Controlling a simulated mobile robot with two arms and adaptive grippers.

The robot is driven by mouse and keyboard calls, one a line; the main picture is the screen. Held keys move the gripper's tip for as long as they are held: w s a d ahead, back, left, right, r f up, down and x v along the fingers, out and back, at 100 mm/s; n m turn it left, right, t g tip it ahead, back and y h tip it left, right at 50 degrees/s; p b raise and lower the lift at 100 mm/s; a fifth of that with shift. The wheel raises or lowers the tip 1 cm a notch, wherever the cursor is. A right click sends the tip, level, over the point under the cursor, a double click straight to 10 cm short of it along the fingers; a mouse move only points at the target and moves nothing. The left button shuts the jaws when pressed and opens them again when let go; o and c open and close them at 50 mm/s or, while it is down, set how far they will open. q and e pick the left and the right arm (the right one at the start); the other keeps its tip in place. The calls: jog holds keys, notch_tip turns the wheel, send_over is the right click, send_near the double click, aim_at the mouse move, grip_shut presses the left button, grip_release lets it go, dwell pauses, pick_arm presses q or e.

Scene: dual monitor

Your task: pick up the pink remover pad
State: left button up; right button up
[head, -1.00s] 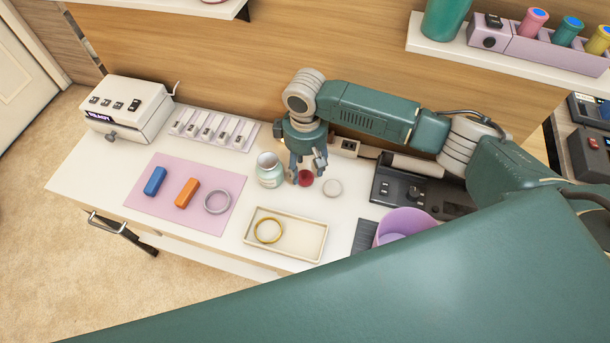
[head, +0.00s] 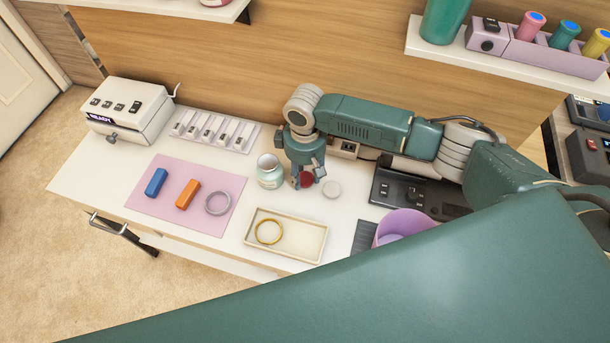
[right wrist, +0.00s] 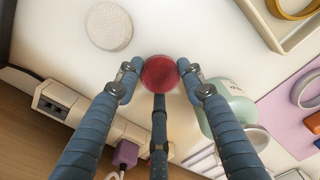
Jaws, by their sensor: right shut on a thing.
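The pink remover pad (head: 306,179) shows as a small round, deep pinkish-red disc on the white table, just right of the glass jar. In the right wrist view the pad (right wrist: 159,74) lies between the fingertips. My right gripper (head: 307,184) reaches down from above and is shut on the pad, with fingers touching its sides. In the right wrist view the right gripper (right wrist: 159,80) has a third finger below the pad. I cannot tell whether the pad is clear of the table. My left gripper is out of view.
A pale round pad (head: 331,189) lies close on the right, and the open jar (head: 269,172) stands close on the left. A cream tray (head: 309,250) with a gold ring is in front. A lilac bin (head: 404,222) and dark console (head: 410,192) are right.

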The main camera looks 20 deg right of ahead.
aim_at(305, 177)
jog(key=shift+r, duration=0.65)
notch_tip(305, 177, up, 18)
jog(key=b, duration=0.2)
jog(key=s+d+r+p, duration=0.2)
jog(key=s+d+p, duration=0.2)
jog(key=s+p, duration=0.4)
jog(key=s+d+r+p, duration=0.2)
jog(key=s+d+p, duration=0.2)
jog(key=s+p, duration=0.4)
jog(key=s+d+f, duration=0.2)
jog(key=s+d, duration=0.1)
jog(key=s, duration=0.3)
jog(key=s+d+f+p, duration=0.1)
jog(key=s+d+f, duration=0.2)
jog(key=s, duration=0.2)
jog(key=shift+s+d, duration=0.35)
jog(key=shift+s, duration=0.05)
jog(key=shift+f, duration=0.1)
jog(key=shift+f+b, duration=2.8)
jog(key=shift+f, duration=3.2)
